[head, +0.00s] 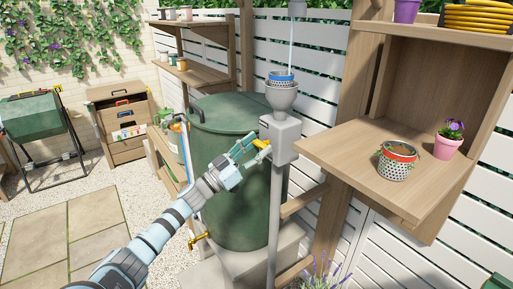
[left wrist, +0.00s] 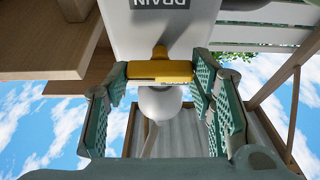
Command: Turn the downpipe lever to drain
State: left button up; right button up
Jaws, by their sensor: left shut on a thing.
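The yellow downpipe lever (head: 262,145) sticks out of the grey diverter box (head: 281,140) on the downpipe (head: 275,215). My left gripper (head: 250,147) reaches it from the left, its green fingers at the lever. In the left wrist view the lever's wide yellow handle (left wrist: 162,71) lies between the two green fingers, and the gripper is shut on it. A label reading DRAIN, upside down in that view, is on the box face (left wrist: 165,22) near the lever. My right gripper is out of view.
The green water barrel (head: 232,120) stands behind my left arm, with a brass tap (head: 198,240) low on it. A wooden shelf (head: 375,165) at right holds a perforated pot (head: 397,165) and a pink flowerpot (head: 447,146). Water runs into the funnel (head: 282,97) above the box.

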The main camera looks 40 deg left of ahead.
pick_arm(q)
jog(key=m+h+b, duration=0.1)
jog(key=m, duration=0.2)
jog(key=m+g+h+b, duration=0.1)
jog(key=m+b, duration=0.1)
jog(key=m, duration=0.1)
jog(key=shift+a+h, duration=0.1)
jog(key=shift+h, duration=0.3)
jog(key=m+g+h+b, duration=0.1)
jog(key=m, duration=0.3)
jog(key=shift+g, duration=0.4)
jog(key=m+g+h+b, duration=0.1)
jog(key=m, duration=0.2)
jog(key=shift+m, duration=0.3)
jog(key=m+g, duration=0.1)
jog(key=m, duration=0.1)
jog(key=m+g, duration=0.1)
jog(key=m, duration=0.1)
jog(key=shift+r+h, duration=0.15)
jog(key=shift+h, duration=0.15)
jog(key=m+g, duration=0.1)
jog(key=m, duration=0.3)
jog(key=shift+m+g, duration=0.4)
jog(key=o, duration=1.2)
jog(key=shift+c, duration=0.2)
